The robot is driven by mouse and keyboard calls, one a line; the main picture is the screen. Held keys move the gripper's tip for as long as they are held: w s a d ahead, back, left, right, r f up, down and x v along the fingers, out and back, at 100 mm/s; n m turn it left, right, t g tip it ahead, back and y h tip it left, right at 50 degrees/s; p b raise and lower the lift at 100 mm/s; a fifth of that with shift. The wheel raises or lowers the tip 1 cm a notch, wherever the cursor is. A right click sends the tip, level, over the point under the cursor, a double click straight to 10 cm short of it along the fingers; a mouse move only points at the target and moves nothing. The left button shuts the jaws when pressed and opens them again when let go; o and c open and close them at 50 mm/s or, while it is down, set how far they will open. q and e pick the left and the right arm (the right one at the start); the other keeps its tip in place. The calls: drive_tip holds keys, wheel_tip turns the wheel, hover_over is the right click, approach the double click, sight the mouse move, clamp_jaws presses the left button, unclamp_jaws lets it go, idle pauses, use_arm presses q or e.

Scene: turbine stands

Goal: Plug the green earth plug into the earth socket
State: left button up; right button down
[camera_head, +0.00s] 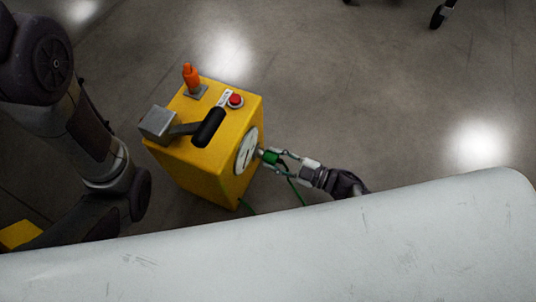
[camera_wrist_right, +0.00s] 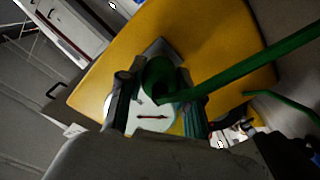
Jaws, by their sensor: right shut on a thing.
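The green earth plug (camera_head: 270,157) is held in my right gripper (camera_head: 284,161) at the right side of the yellow box (camera_head: 200,165). In the right wrist view the plug (camera_wrist_right: 160,76) sits between the two fingers, with its green cable leading off to the upper right. Its tip points at the box face, close to a white round plate (camera_head: 246,152) with a dark mark. The earth socket is not clearly visible; I cannot tell whether the plug touches it. My left arm shows at the left, but its gripper does not.
The box top carries a black-handled lever (camera_head: 207,128), a red button (camera_head: 235,100) and an orange part (camera_head: 191,78). A green cable (camera_head: 297,192) hangs below my right gripper. Grey floor (camera_head: 370,90) is clear right of the box. A wheel (camera_head: 438,17) shows at top right.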

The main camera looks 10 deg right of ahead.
sight(277, 160)
drive_tip(key=shift+s+d, duration=0.45)
drive_tip(key=shift+d, duration=0.15)
idle(0.5)
drive_tip(key=shift+p+v, duration=0.35)
drive_tip(key=shift+v, duration=1)
